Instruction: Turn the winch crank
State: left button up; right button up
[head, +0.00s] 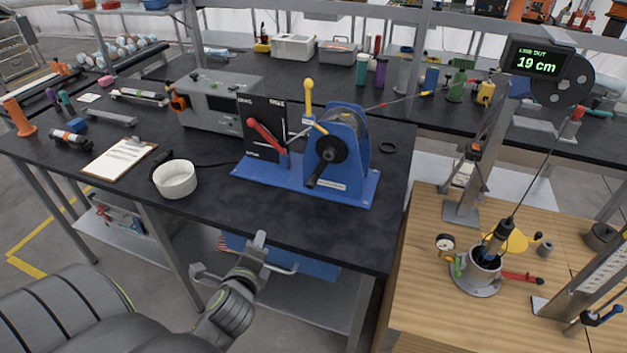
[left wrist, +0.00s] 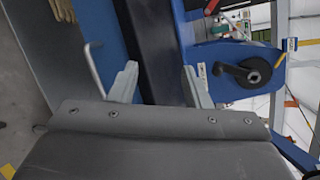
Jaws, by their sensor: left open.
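The blue winch (head: 352,150) stands on a blue base plate on the black table. Its black crank (head: 326,158) is on the near face, with the arm slanting down left to a dark handle. A red-handled lever (head: 267,137) and a yellow-knobbed lever (head: 308,98) stand left of the drum. In the left wrist view the crank (left wrist: 242,73) shows beyond the fingers, to the right. My left gripper (head: 232,272) is open and empty, in front of the table's near edge and below the winch, apart from the crank. My right gripper is out of view.
A white bowl (head: 175,179) and a clipboard (head: 119,158) lie left of the winch. A display (head: 538,62) reads 19 cm above the wooden table (head: 426,265) at right. A cable runs down to a metal cup there.

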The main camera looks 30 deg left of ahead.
aim_at(314, 180)
pick_arm(q)
jog(key=w+d+r+m+t+h, duration=0.2)
jog(key=w+m+t, duration=0.15)
jog(key=m, duration=0.45)
jog(key=w+d+r+m+t+h, duration=0.15)
jog(key=w+m, duration=0.25)
jog(key=m, duration=0.4)
jog(key=x, duration=1.6)
jog(key=shift+w+a, duration=0.1)
jog(key=shift+w, duration=0.25)
jog(key=shift+c, duration=0.4)
grip_shut()
